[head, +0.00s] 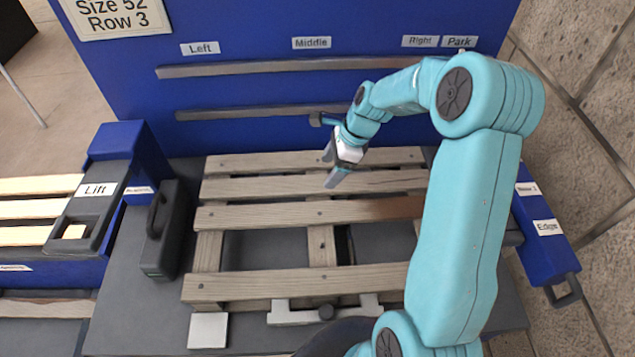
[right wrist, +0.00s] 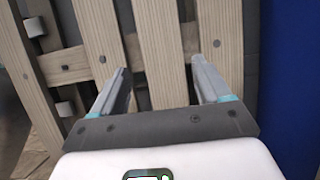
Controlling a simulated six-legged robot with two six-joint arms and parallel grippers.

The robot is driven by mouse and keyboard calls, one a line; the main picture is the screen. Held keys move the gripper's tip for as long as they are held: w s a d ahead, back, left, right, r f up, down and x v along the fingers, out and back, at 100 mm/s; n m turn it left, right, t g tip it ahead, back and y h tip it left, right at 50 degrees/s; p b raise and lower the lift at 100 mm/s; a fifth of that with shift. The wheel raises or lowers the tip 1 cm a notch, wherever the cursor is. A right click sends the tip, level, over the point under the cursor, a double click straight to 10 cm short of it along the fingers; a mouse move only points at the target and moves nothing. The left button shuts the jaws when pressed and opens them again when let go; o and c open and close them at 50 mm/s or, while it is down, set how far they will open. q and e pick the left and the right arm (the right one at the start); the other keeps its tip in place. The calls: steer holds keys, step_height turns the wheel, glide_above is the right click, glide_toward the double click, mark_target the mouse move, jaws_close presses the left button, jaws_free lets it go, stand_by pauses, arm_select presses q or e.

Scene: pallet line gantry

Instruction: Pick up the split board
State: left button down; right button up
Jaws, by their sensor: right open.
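A wooden pallet (head: 322,283) lies on the dark bed with several slats. A slat in its middle (head: 260,215) has a darker, browner right end; I cannot make out a clear split on any board. My right gripper (head: 335,168) is over the two rear slats, pointing down. In the right wrist view the right gripper (right wrist: 157,80) is open, with its fingers on either side of one slat (right wrist: 157,45). Nothing is held, and I cannot tell whether the fingers touch the wood. My left gripper is not in view.
A blue wall with two grey rails (head: 270,67) and labels stands behind the pallet. A black handled block (head: 161,235) is at its left, beside a blue unit with a Lift panel (head: 93,215). A grey clamp bar (head: 325,311) lies along the front.

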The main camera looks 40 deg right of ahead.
mark_target(318, 183)
steer(key=shift+w+a+f, duration=0.1)
steer(key=shift+w+f, duration=0.1)
steer(key=shift+f, duration=0.25)
steer(key=p+x, duration=0.1)
steer(key=x, duration=0.3)
steer(key=shift+w+a+r, duration=0.1)
steer(key=shift+w+r, duration=0.05)
steer(key=shift+f, duration=0.35)
steer(key=c, duration=1)
steer(key=shift+r, duration=0.2)
steer(key=shift+r+p, duration=0.95)
steer(key=shift+p, duration=0.1)
steer(key=shift+w+r, duration=0.1)
steer(key=shift+r, duration=0.1)
steer(key=shift+r+p, duration=0.45)
steer(key=shift+p, duration=0.1)
